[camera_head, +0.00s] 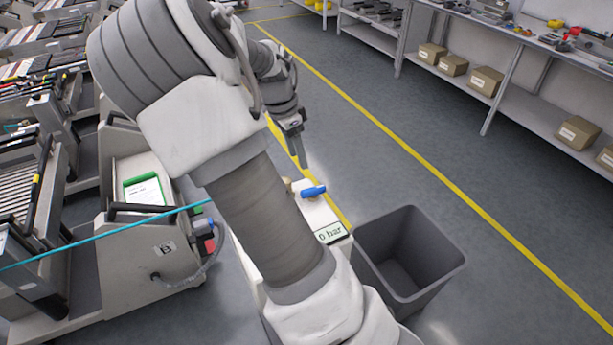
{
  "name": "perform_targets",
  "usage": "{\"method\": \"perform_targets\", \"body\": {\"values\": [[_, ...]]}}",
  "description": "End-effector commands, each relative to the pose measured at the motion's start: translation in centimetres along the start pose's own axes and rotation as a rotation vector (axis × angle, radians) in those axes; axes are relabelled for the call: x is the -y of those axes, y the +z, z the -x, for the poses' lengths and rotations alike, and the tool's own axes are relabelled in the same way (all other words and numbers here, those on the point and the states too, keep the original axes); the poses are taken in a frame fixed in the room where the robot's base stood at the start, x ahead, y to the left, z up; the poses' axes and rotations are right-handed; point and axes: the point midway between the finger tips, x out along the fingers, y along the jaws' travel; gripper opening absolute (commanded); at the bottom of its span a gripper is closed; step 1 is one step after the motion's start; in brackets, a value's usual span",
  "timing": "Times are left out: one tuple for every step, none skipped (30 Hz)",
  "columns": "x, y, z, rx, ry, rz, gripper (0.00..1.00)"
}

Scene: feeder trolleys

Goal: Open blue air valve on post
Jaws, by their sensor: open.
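The blue valve handle (314,191) sits on top of a pale post, beside small brass-coloured fittings (288,184). The post (312,214) bears a sign (331,233) that reads "0 bar". My gripper (302,160) points downward above and slightly left of the blue handle in the picture. It appears apart from the handle and holds nothing that I can see. The jaws are open, though their gap is hard to make out. My arm hides the left part of the post.
An empty grey bin (407,258) stands right of the post. Feeder trolleys (150,260) fill the left, with a cyan hose (110,236) running toward the post. A workbench with cardboard boxes (486,81) stands at the back right. The marked aisle between is clear.

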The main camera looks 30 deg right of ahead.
Motion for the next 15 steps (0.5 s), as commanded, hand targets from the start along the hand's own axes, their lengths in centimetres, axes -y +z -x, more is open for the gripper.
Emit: {"method": "perform_targets", "body": {"values": [[0.8,-0.3,-1.0,-0.046,0.011,-0.032,0.55],[1.2,-0.6,-1.2,-0.066,0.014,-0.052,0.55],[1.6,-0.8,-1.5,-0.093,0.015,-0.075,0.55],[1.9,-1.0,-1.6,-0.110,0.015,-0.092,0.55],[2.2,-1.2,-1.7,-0.127,0.015,-0.105,0.55],[2.5,-1.3,-1.9,-0.145,0.015,-0.121,0.55],[2.8,-1.4,-1.9,-0.157,0.014,-0.130,0.55],[3.0,-1.4,-1.9,-0.166,0.012,-0.138,0.55],[3.1,-1.5,-2.0,-0.176,0.011,-0.146,0.55],[3.2,-1.6,-2.0,-0.181,0.010,-0.151,0.55],[3.3,-1.6,-2.0,-0.185,0.010,-0.155,0.55],[3.3,-1.7,-2.2,-0.188,0.010,-0.158,0.55],[3.3,-1.8,-2.4,-0.189,0.010,-0.159,0.55],[3.3,-1.8,-2.6,-0.190,0.010,-0.159,0.55],[3.3,-1.9,-3.1,-0.190,0.010,-0.159,0.55]]}}
